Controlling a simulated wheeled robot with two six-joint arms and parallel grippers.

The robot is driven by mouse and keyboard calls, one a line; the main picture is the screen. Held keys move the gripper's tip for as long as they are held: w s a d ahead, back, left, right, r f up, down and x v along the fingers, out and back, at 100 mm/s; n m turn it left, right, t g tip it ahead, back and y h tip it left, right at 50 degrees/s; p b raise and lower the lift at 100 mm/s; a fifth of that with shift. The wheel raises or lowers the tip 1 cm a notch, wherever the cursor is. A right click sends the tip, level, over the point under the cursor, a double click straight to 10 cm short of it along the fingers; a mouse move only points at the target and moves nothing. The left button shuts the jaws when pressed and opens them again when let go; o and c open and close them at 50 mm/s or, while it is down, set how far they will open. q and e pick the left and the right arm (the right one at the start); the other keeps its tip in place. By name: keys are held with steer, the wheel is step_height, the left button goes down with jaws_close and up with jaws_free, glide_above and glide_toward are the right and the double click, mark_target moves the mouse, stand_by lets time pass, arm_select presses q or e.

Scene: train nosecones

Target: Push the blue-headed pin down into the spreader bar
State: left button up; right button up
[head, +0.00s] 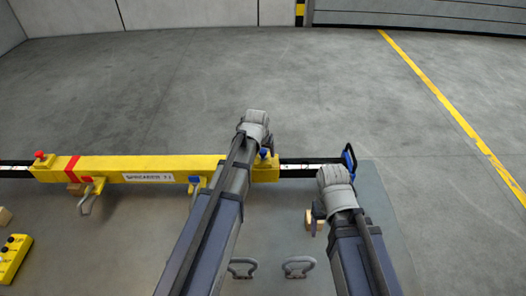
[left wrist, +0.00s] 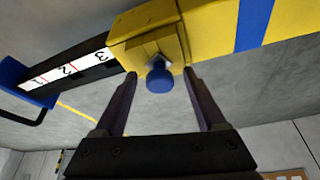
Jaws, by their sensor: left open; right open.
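The yellow spreader bar (head: 110,165) lies across the grey table. The blue-headed pin (head: 264,153) stands at its right end; the left wrist view shows its round blue head (left wrist: 159,77) at a yellow block on the bar's end (left wrist: 135,30). My left gripper (head: 268,136) is mostly hidden behind its own wrist, close to the pin. In the left wrist view its two fingers (left wrist: 160,82) are spread, one on each side of the blue head, with gaps visible. My right gripper (head: 318,211) is low at the table's right side, beside a small wooden block; its fingers are hard to make out.
A black rail with a numbered white scale (left wrist: 65,68) extends from the bar to a blue end piece (head: 349,160). A red-topped pin (head: 40,156) stands at the bar's left end. Two grey handles (head: 300,267) and a yellow control box (head: 12,257) are in front. The wooden block (head: 310,222) is near my right gripper.

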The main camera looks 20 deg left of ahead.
arm_select(q)
steer(key=p+v, duration=0.7)
steer(key=shift+r, duration=0.3)
steer(key=shift+s, duration=0.1)
stand_by(0.3)
steer(key=s+d+f+m+g+b, duration=0.2)
steer(key=s+d, duration=0.4)
steer(key=s, duration=0.4)
steer(key=s+d+f+m+g+y+b, duration=0.1)
steer(key=s+d+f+m+g+b, duration=0.1)
steer(key=s+d, duration=0.5)
steer(key=s+f+b, duration=0.1)
steer(key=s+f, duration=0.1)
steer(key=s, duration=0.2)
steer(key=shift+s+d+f+g, duration=0.2)
steer(key=shift+f+g, duration=0.1)
steer(key=shift+g, duration=0.1)
